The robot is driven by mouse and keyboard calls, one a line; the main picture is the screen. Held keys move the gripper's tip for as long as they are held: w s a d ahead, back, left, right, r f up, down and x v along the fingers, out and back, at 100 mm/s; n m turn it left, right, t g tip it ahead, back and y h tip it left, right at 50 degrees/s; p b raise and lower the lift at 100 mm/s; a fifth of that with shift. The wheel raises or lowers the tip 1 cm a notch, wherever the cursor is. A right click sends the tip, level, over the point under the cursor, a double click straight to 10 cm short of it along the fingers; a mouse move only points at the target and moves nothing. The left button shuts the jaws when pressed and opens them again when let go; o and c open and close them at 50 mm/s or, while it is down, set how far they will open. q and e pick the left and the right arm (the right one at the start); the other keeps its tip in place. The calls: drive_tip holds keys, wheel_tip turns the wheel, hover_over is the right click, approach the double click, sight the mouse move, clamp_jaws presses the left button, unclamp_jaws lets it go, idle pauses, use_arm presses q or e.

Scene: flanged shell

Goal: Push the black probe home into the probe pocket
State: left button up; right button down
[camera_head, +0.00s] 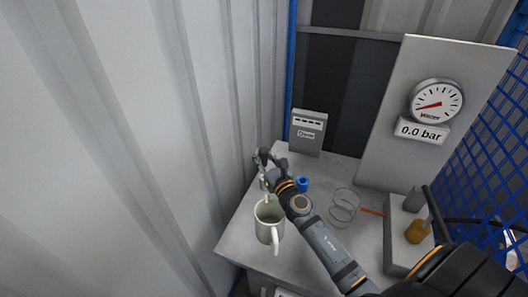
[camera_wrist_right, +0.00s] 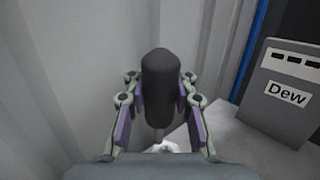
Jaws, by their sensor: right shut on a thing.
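The black probe (camera_wrist_right: 160,82) stands between the fingers of my right gripper (camera_wrist_right: 160,108) in the right wrist view, with a thin grey stem at its lower end. My right gripper is shut on it. In the camera_head view my right gripper (camera_head: 268,157) is at the far left part of the table, behind a white mug. A small white thing (camera_wrist_right: 168,147) shows below the stem, partly hidden by the gripper; I cannot tell whether they touch. I cannot make out the probe pocket. My left gripper is not in view.
A grey meter box (camera_head: 308,133) stands at the back. The white mug (camera_head: 267,222) is close to my right arm. A blue ring (camera_head: 302,184), wire coil (camera_head: 344,208) and grey block (camera_head: 398,250) with an amber part (camera_head: 418,232) lie right. A gauge panel (camera_head: 393,120) stands behind.

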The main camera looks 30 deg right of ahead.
sight(265, 166)
drive_tip(key=f, duration=0.3)
drive_tip(key=d+f+g, duration=0.1)
drive_tip(key=f, duration=0.1)
drive_tip(key=f+g, duration=0.1)
drive_tip(key=f, duration=0.2)
drive_tip(key=shift+s+d+f+h+p, duration=0.2)
drive_tip(key=shift+s+f+h+p, duration=0.1)
drive_tip(key=shift+s+f+h, duration=0.1)
drive_tip(key=shift+w+f+p, duration=0.3)
drive_tip(key=shift+w, duration=0.35)
drive_tip(key=shift+w+f+p, duration=0.25)
drive_tip(key=shift+w, duration=0.35)
drive_tip(key=shift+s+r, duration=0.15)
drive_tip(key=shift+r, duration=0.1)
drive_tip(key=shift+r+p, duration=0.15)
drive_tip(key=shift+p, duration=0.25)
drive_tip(key=shift+d+g+p, duration=0.1)
drive_tip(key=shift+g+p, duration=0.2)
drive_tip(key=shift+p, duration=0.05)
drive_tip(key=shift+w+d+r+g+p, duration=0.25)
drive_tip(key=shift+d+r+g+p, duration=0.05)
drive_tip(key=shift+p, duration=1.5)
use_arm(q)
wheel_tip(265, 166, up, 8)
drive_tip(key=p, duration=0.2)
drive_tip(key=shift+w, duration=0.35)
use_arm(e)
drive_tip(key=shift+w+d, duration=0.1)
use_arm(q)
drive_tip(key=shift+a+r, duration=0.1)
